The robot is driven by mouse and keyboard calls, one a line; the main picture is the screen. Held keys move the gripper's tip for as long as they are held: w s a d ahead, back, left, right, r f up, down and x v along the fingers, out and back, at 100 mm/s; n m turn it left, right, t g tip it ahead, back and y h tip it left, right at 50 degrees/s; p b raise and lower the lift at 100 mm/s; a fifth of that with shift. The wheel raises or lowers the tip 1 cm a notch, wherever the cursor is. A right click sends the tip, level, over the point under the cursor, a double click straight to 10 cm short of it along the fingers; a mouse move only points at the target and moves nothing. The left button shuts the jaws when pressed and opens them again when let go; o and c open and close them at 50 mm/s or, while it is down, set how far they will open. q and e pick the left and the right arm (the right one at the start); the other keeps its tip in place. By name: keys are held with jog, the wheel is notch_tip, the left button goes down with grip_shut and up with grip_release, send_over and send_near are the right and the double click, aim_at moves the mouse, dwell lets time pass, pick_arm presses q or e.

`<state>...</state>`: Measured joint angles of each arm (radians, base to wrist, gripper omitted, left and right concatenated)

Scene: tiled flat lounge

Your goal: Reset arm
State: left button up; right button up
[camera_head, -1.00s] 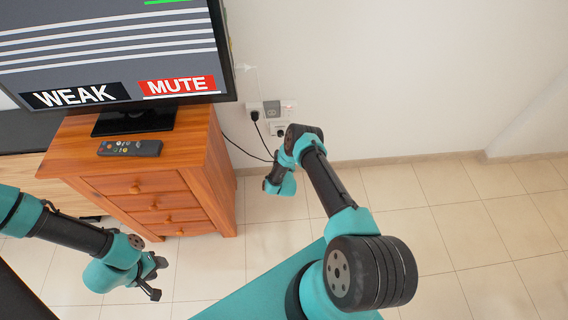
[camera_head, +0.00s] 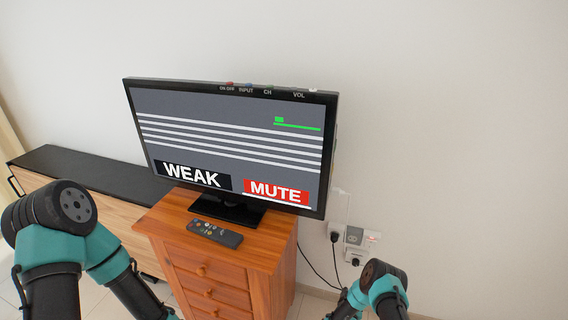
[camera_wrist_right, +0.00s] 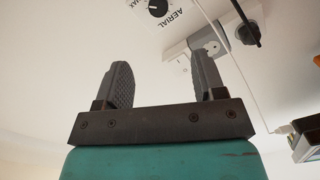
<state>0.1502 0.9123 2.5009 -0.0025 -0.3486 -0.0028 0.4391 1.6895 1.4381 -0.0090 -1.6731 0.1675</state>
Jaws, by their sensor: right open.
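My right arm (camera_head: 378,287) shows at the bottom of the head view, in front of the wall and right of the wooden cabinet. My right gripper (camera_wrist_right: 160,70) is open in the right wrist view, with nothing between its fingers. Beyond them is a black dial (camera_wrist_right: 158,7) on a white part marked AERIAL and MAX. My left arm (camera_head: 55,240) comes in at the lower left of the head view, bent, and its gripper is out of the picture.
A television (camera_head: 235,150) reading WEAK and MUTE stands on a wooden cabinet (camera_head: 270,258), with a remote (camera_head: 215,233) in front. Plugs and sockets (camera_head: 353,237) with cables are on the wall to its right. A low dark-topped unit (camera_head: 90,172) stands left.

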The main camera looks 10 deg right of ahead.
jog(key=s+a+r+n+g+y, duration=0.4)
jog(key=a+r+n+g+y, duration=0.15)
jog(key=a+r+y, duration=0.3)
jog(key=s+a+r+n+g+y, duration=0.1)
jog(key=s+a+r+g, duration=0.1)
jog(key=s, duration=0.5)
jog(key=s+a+r+n+g, duration=0.1)
jog(key=s+a+r+g, duration=0.2)
jog(key=s+r, duration=0.4)
jog(key=s+a+r+n+g+y, duration=0.1)
jog(key=s+a+r+g, duration=0.2)
jog(key=s, duration=0.4)
notch_tip(320, 180, up, 2)
jog(key=shift+s+g+y, duration=0.25)
jog(key=shift+g+y, duration=0.1)
jog(key=shift+g, duration=0.5)
jog(key=shift+w+d, duration=0.1)
